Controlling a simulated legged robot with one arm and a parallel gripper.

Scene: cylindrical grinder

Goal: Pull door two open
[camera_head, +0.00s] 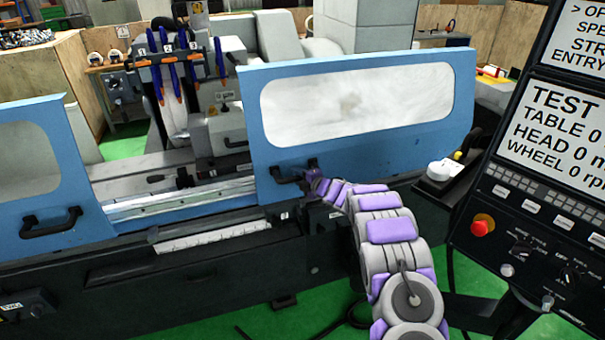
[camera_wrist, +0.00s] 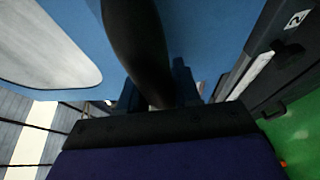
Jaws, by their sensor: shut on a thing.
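The right-hand blue door (camera_head: 255,125) has a wide pale window and a black handle (camera_head: 285,175) at its lower left corner. I take it as door two; a label "2" (camera_wrist: 297,18) shows on the dark base in the wrist view. My gripper (camera_head: 312,176) is at this handle. In the wrist view the black handle (camera_wrist: 138,45) runs between the fingers of my gripper (camera_wrist: 158,90), which is shut on it. The blue door panel (camera_wrist: 215,30) is just beyond. My arm partly hides the door's lower edge.
A left blue door (camera_head: 85,215) with its own black handle (camera_head: 50,222) stands apart, and the grinder's inside (camera_head: 180,190) shows between the doors. A control panel (camera_head: 535,170) with a red button stands close on the right. Green floor (camera_head: 285,320) lies below, with black cables.

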